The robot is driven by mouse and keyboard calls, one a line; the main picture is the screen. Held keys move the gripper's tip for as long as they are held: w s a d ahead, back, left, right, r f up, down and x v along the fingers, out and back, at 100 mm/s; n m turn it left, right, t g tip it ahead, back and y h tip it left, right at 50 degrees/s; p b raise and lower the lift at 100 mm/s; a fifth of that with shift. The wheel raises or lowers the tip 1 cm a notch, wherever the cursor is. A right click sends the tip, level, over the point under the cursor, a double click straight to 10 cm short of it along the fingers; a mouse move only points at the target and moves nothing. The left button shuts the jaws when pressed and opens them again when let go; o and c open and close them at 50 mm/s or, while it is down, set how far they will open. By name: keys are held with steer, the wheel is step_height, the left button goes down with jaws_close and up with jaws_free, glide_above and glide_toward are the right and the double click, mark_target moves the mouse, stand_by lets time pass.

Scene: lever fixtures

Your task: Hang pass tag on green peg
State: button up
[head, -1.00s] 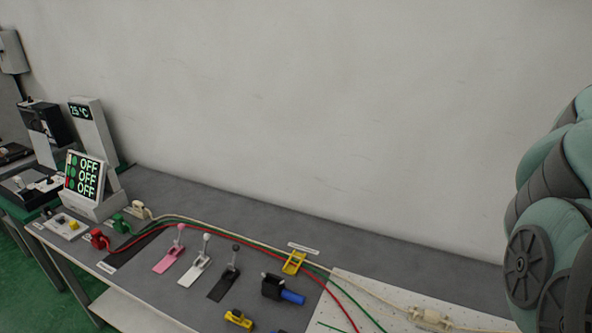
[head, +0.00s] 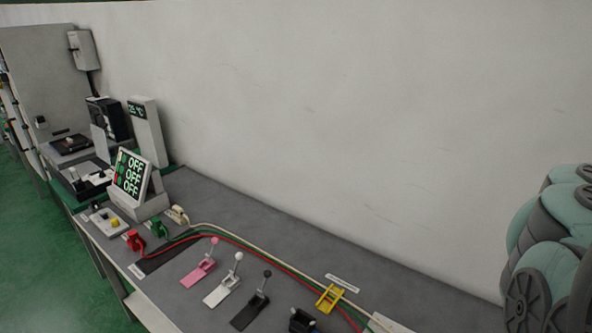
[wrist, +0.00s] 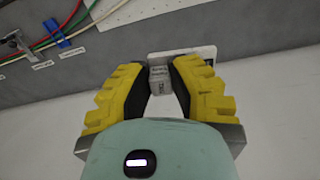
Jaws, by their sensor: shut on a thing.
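In the wrist view, my gripper (wrist: 160,72) has its yellow, black-padded fingers closed around a small pale grey piece (wrist: 160,82) with dark marks. It seems to be the pass tag, though its print is too small to read. A flat white plate (wrist: 203,52) shows just behind the fingertips; I cannot tell whether it belongs to the held piece. I cannot make out a green peg in either view. The gripper itself is outside the head view, where only my arm shows at the right edge.
The grey bench (head: 330,258) carries a pink lever (head: 203,265), a white lever (head: 226,284), a black lever (head: 254,306) and a yellow bracket (head: 329,298). Red, green and white cables run along it. A display reading OFF (head: 134,176) stands at left.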

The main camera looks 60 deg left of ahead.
steer(key=s+d+f, duration=0.4)
steer(key=s+f, duration=0.1)
steer(key=f, duration=0.3)
steer(key=s+d+f+b, duration=0.1)
steer(key=s+d+f, duration=0.4)
steer(key=f, duration=0.4)
steer(key=s+d+f+n+b, duration=0.1)
steer(key=s+d+f, duration=0.4)
steer(key=f, duration=0.4)
steer(key=shift+s, duration=0.3)
steer(key=shift+s+d, duration=0.1)
steer(key=shift+f+b, duration=1.1)
steer(key=shift+f, duration=0.5)
steer(key=shift+f, duration=0.1)
steer(key=shift+f+b, duration=0.5)
steer(key=shift+f, duration=0.15)
steer(key=shift+f, duration=0.2)
steer(key=shift+f+b, duration=0.4)
steer(key=shift+b, duration=0.05)
